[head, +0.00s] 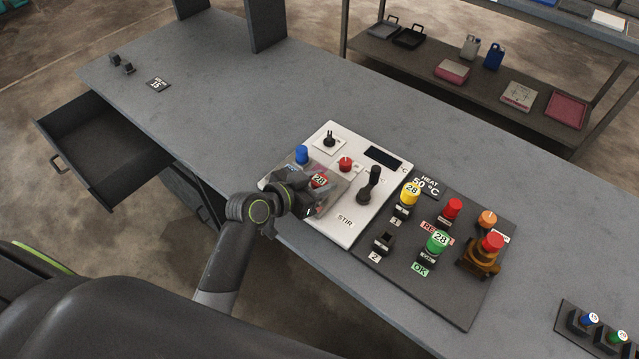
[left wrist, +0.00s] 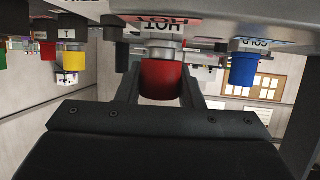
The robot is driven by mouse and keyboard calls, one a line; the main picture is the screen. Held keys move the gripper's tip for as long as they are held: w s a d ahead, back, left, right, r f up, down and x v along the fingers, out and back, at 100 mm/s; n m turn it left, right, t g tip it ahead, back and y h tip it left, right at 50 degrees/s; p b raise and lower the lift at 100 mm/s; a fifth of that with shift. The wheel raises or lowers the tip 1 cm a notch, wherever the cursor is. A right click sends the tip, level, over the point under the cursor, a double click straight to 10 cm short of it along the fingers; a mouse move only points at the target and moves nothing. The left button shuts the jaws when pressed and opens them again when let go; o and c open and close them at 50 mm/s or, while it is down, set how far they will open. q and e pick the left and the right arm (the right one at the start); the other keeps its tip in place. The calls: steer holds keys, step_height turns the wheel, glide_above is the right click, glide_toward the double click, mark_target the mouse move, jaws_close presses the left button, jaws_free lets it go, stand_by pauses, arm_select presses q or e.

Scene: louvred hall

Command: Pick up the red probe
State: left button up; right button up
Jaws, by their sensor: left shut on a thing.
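The red probe (head: 319,180), with a 28 on its cap, stands at the near left part of the white STIR panel (head: 345,222). In the left wrist view the red probe (left wrist: 160,78) sits at a holder marked HOT (left wrist: 163,24), seen upside down. My left gripper (head: 316,188) is shut on it, one finger on each side. Its body partly hides the probe and holder in the head view. Whether the probe is clear of its holder cannot be told. My right gripper is not in view.
A blue probe (head: 301,154) stands close behind the left gripper. A red knob (head: 345,163) and a black lever (head: 370,186) are to the right. A dark panel (head: 455,285) holds yellow, green and red-capped items. The table's left part is mostly clear; a drawer (head: 105,150) stands open.

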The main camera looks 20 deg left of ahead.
arm_select(q)
step_height(320, 180, up, 10)
steer(key=shift+b, duration=0.35)
steer(key=shift+s+a, duration=0.25)
steer(key=shift+s, duration=0.05)
steer(key=s+a+b, duration=0.2)
steer(key=s+a, duration=0.1)
steer(key=s, duration=0.6)
steer(key=shift+s+a+r, duration=0.2)
steer(key=shift+a+r, duration=0.1)
steer(key=shift+r, duration=0.05)
